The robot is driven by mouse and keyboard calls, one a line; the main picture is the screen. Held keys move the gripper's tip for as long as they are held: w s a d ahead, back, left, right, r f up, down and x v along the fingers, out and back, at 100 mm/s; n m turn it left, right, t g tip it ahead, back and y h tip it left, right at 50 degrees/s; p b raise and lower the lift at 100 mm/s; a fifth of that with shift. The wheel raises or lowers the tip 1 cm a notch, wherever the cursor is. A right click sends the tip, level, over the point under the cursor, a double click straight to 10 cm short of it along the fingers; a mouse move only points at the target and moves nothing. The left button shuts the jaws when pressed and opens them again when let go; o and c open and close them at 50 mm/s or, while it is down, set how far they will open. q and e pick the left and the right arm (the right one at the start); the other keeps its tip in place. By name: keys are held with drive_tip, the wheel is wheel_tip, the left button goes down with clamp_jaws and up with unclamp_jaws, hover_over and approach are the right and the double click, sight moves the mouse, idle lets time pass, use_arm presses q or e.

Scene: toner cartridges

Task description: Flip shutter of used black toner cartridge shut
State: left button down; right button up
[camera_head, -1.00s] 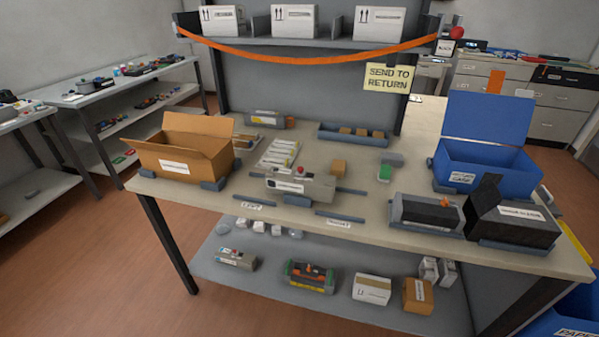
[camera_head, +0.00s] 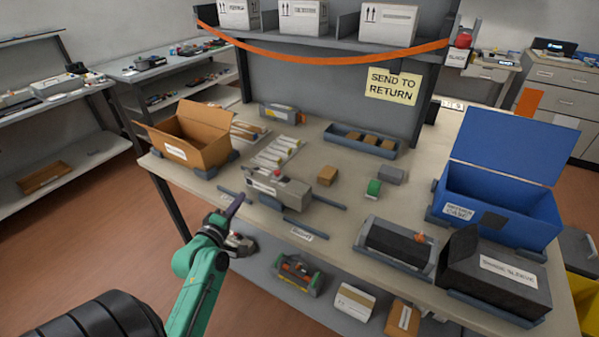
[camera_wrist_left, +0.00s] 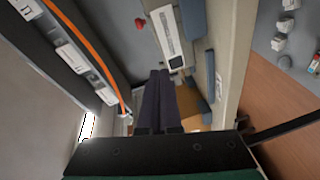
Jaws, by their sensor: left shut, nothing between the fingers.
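A grey toner cartridge (camera_head: 278,187) with a white label and a red knob lies between dark rails at the middle of the bench. It also shows in the left wrist view (camera_wrist_left: 172,42), beyond my fingertips. I cannot make out its label or its shutter's position. My left gripper (camera_head: 237,203) is shut and empty, in front of the cartridge's left end; whether it touches is unclear. In the left wrist view its dark fingers (camera_wrist_left: 160,76) lie side by side. A dark cartridge (camera_head: 397,241) with an orange part lies in a tray at the right. My right gripper is not in view.
An open cardboard box (camera_head: 195,137) stands at the bench's left. A blue open case (camera_head: 497,195) and a black sleeve box (camera_head: 497,272) stand at the right. A low tray with small brown blocks (camera_head: 361,139) lies behind. An orange strap hangs below the upper shelf.

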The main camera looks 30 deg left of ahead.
sight(267, 182)
use_arm(q)
drive_tip(key=shift+n, duration=0.3)
drive_tip(key=w+p, duration=0.1)
drive_tip(key=w, duration=0.2)
drive_tip(key=w+r+p, duration=0.1)
drive_tip(key=w, duration=0.3)
drive_tip(key=w+p, duration=0.1)
drive_tip(key=w, duration=0.3)
drive_tip(key=shift+w+r, duration=0.15)
drive_tip(key=shift+r, duration=0.15)
drive_tip(key=shift+w+d+f, duration=0.1)
drive_tip(key=shift+w+d, duration=0.05)
drive_tip(key=shift+d, duration=0.35)
drive_tip(key=shift+a+f, duration=0.1)
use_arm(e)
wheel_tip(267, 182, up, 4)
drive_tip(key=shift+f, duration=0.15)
